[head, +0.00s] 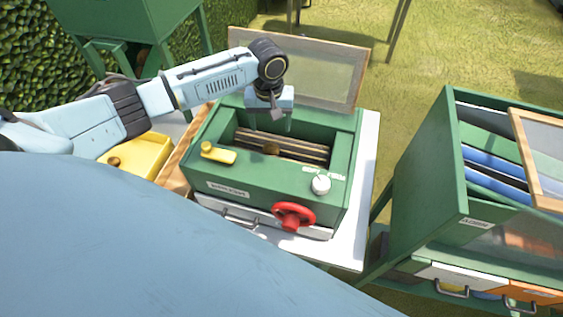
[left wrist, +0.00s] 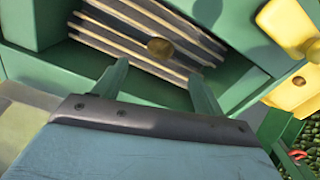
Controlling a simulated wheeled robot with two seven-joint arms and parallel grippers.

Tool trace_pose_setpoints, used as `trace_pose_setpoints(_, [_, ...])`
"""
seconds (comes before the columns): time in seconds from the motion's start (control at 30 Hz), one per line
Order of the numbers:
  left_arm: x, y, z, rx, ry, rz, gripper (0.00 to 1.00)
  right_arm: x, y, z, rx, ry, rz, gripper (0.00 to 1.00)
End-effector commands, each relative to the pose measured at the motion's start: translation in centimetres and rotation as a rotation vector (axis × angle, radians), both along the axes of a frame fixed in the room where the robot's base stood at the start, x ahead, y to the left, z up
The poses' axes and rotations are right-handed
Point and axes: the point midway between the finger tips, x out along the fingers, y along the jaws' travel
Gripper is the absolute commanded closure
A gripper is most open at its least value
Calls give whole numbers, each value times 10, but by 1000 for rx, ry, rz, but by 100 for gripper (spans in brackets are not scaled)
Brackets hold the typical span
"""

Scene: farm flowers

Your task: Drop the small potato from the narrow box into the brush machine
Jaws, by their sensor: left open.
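The green brush machine (head: 240,180) stands on a white table, its top opening showing striped brushes. A small brown potato (head: 271,148) lies on the brushes; it also shows in the left wrist view (left wrist: 160,47). My left gripper (head: 270,124) is open and empty above the opening, its fingers apart, with the potato beyond the fingertips in the left wrist view (left wrist: 158,80). A yellow box (head: 150,150) to the left of the machine holds another brown potato (head: 113,161); my left arm hides part of that box. My right gripper is not in view.
The machine has a yellow lever (head: 218,154), a white knob (head: 321,184) and a red handwheel (head: 293,216). A framed clear lid (head: 340,75) stands raised behind the opening. A green cabinet (head: 430,170) stands at the right.

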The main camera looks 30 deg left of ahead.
Motion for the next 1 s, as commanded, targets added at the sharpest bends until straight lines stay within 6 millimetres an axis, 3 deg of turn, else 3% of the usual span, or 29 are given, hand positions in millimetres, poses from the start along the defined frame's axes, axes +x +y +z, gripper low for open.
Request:
trace_pose_setpoints(0.3, [1,0,73,-1,-4,1,29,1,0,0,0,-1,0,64])
trace_pose_setpoints(0.5, [0,0,102,0,-2,0,29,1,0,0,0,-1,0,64])
trace_pose_setpoints(1.0, [0,0,111,0,0,1,29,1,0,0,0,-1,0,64])
